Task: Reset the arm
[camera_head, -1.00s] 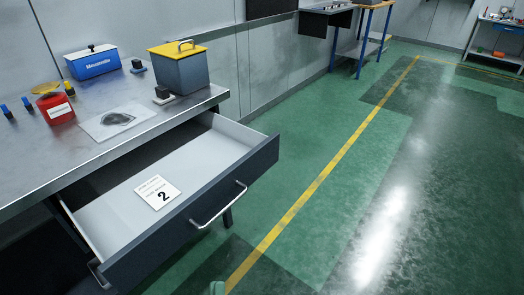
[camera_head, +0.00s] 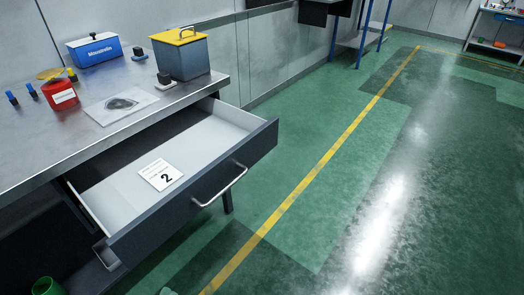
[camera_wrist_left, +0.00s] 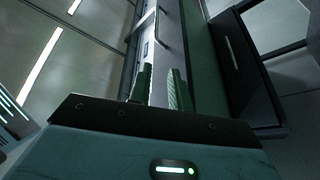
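My left gripper shows in the left wrist view (camera_wrist_left: 161,70); its two green fingers are apart with nothing between them. In the head view only small green pieces show at the bottom edge, and I cannot tell which parts they are. My right gripper cannot be made out. The drawer (camera_head: 200,190) under the workbench (camera_head: 60,135) is pulled out. A white card marked 2 (camera_head: 160,175) lies inside it, and nothing else shows in it.
The workbench carries a blue box (camera_head: 94,49), a grey box with a yellow lid (camera_head: 182,58), a red container (camera_head: 60,95), a flat sheet (camera_head: 121,104) and small blue-topped pieces. Open green floor with a yellow line (camera_head: 322,162) lies to the right.

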